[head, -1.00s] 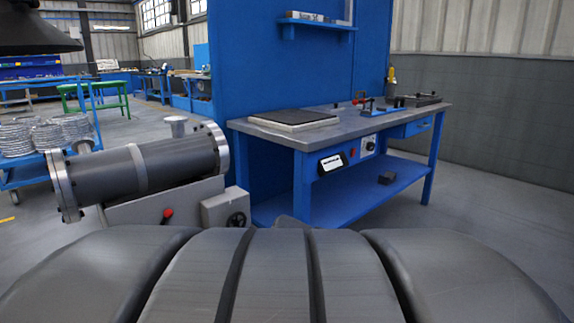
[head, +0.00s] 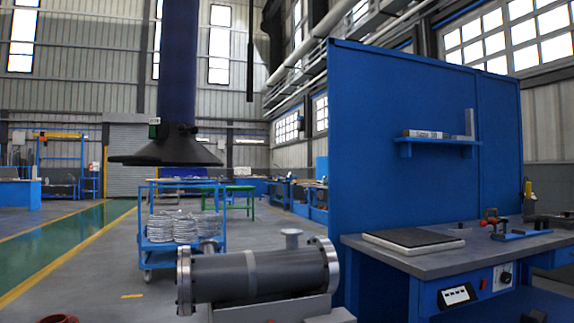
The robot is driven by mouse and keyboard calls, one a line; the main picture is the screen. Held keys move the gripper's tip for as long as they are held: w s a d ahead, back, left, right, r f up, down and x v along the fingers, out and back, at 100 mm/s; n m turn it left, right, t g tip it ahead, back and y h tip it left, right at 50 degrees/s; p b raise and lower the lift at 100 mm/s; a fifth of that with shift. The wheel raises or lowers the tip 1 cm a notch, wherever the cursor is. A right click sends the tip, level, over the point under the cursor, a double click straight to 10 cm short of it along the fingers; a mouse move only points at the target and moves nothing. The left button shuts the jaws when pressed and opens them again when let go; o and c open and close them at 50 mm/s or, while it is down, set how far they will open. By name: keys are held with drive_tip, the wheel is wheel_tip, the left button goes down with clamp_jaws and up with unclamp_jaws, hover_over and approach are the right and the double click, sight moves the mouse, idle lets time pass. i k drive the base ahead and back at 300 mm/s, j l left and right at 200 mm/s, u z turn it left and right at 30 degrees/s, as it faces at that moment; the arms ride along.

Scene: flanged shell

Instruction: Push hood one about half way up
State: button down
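A dark conical hood (head: 168,150) hangs at the lower end of a thick dark blue duct (head: 179,70) in the head view, left of centre. A small light label and a green spot show on the duct just above the hood. The hood hangs above the flanged grey shell (head: 260,275) and appears in front of the blue trolley; how far away it is I cannot tell exactly. Whether this is hood one I cannot read. My gripper is not in view.
A blue trolley (head: 150,225) with stacked metal rings stands behind the shell. A blue partition (head: 425,130) and a workbench (head: 440,255) with a dark plate fill the right. Open floor (head: 80,255) lies on the left, with a green walkway.

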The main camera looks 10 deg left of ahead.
sight(171, 147)
drive_tip(key=u, duration=1.3)
